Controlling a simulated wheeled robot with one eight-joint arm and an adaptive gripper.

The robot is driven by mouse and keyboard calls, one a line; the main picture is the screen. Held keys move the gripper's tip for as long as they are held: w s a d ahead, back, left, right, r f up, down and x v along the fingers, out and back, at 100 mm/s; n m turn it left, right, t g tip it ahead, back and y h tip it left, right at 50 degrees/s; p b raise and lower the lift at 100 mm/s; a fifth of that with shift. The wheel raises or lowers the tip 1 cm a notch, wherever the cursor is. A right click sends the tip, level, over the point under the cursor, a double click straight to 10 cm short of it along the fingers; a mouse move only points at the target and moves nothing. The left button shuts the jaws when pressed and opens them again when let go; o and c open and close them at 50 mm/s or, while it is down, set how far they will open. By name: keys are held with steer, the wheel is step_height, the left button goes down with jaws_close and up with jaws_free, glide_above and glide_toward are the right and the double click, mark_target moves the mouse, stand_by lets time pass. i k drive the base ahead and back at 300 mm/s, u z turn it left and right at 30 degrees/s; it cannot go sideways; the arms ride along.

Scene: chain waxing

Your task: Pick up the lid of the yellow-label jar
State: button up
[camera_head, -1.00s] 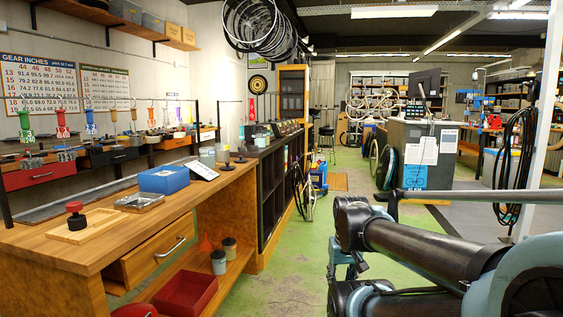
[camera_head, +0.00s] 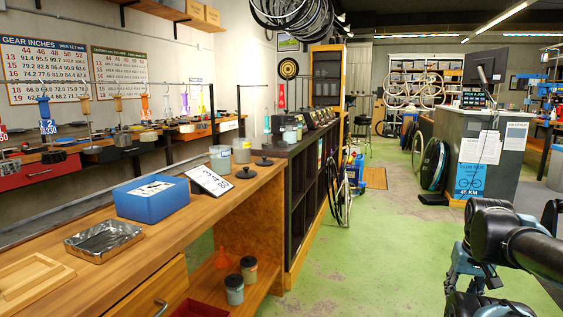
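Two grey jars, a nearer one (camera_head: 220,159) and a farther one (camera_head: 241,150), stand side by side on the far end of the wooden workbench (camera_head: 205,232). A dark knobbed lid (camera_head: 246,173) and a second dark lid (camera_head: 263,162) lie on the bench to their right. Two more jars with dark lids, one nearer (camera_head: 234,291) and one farther (camera_head: 249,270), stand on the shelf below. I cannot make out a yellow label on any jar. My arm shows at the lower right, apart from the bench; my gripper is not in view.
On the bench are a blue box (camera_head: 152,203), a number card (camera_head: 209,181), a metal tray (camera_head: 104,241) and a wooden tray (camera_head: 32,284). A red funnel (camera_head: 222,260) is on the shelf. The green floor (camera_head: 360,255) is open right of the bench.

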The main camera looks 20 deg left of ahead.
mark_target(265, 162)
steer(key=u, duration=0.25)
steer(key=i, duration=1.1)
steer(key=u, duration=0.75)
steer(key=i, duration=0.6)
steer(key=u, duration=0.35)
